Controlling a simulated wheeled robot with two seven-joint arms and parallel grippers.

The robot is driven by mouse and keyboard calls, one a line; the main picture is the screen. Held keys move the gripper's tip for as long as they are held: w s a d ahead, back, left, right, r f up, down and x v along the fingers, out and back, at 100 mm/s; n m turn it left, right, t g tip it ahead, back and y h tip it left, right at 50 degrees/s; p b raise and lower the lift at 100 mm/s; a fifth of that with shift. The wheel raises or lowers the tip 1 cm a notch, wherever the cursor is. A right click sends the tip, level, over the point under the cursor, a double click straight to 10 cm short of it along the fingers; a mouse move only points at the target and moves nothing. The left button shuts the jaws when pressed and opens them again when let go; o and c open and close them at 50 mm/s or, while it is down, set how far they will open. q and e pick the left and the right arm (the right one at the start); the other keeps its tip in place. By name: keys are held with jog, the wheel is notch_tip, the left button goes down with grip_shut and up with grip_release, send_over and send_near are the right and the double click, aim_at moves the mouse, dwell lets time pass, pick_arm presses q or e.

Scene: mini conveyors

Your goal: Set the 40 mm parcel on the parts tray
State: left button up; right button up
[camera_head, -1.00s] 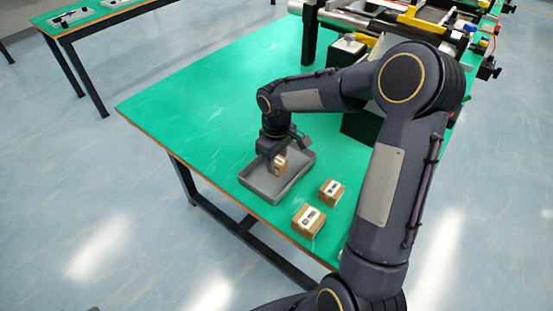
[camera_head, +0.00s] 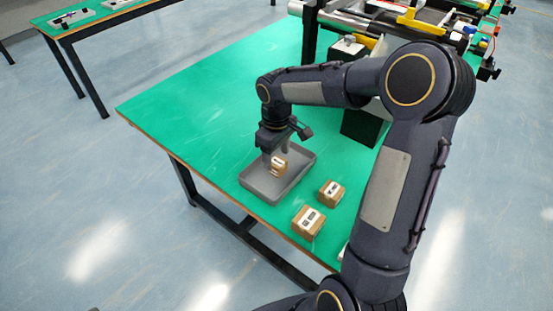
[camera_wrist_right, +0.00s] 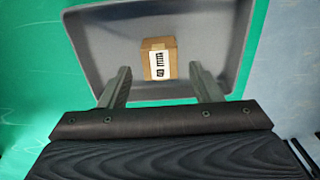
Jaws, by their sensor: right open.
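A small brown parcel with a white label (camera_head: 279,165) sits in the grey parts tray (camera_head: 296,182) on the green table. In the right wrist view the same parcel (camera_wrist_right: 159,59) rests on the floor of the tray (camera_wrist_right: 92,52), clear of its walls. My right gripper (camera_head: 273,163) is above the tray. In the right wrist view its two fingers (camera_wrist_right: 160,84) are apart, one on each side below the parcel in the picture, with nothing between them. My left gripper does not show.
Two more brown parcels, a smaller one (camera_head: 331,193) and a larger one (camera_head: 308,222), stand on the table (camera_head: 190,105) near its front edge, right of the tray. A dark box (camera_head: 361,127) and conveyor parts (camera_head: 420,22) are at the back. The table's left side is clear.

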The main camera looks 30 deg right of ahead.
aim_at(276, 161)
notch_tip(276, 161, up, 8)
jog(key=s+a+r+m+t, duration=0.1)
jog(key=s+r+t, duration=0.1)
jog(key=s+r, duration=0.35)
jog(key=s+a+f+m+t+y, duration=0.1)
jog(key=s+a+f+m+y, duration=0.1)
jog(key=s, duration=0.6)
jog(key=s+a+f+m+t+y, duration=0.1)
jog(key=s+a+f+m+t, duration=0.1)
jog(key=s, duration=0.7)
jog(key=shift+s+a+f+m+t+y+p, duration=0.15)
jog(key=shift+a+f+m+t+y+p, duration=0.35)
jog(key=shift+a, duration=0.55)
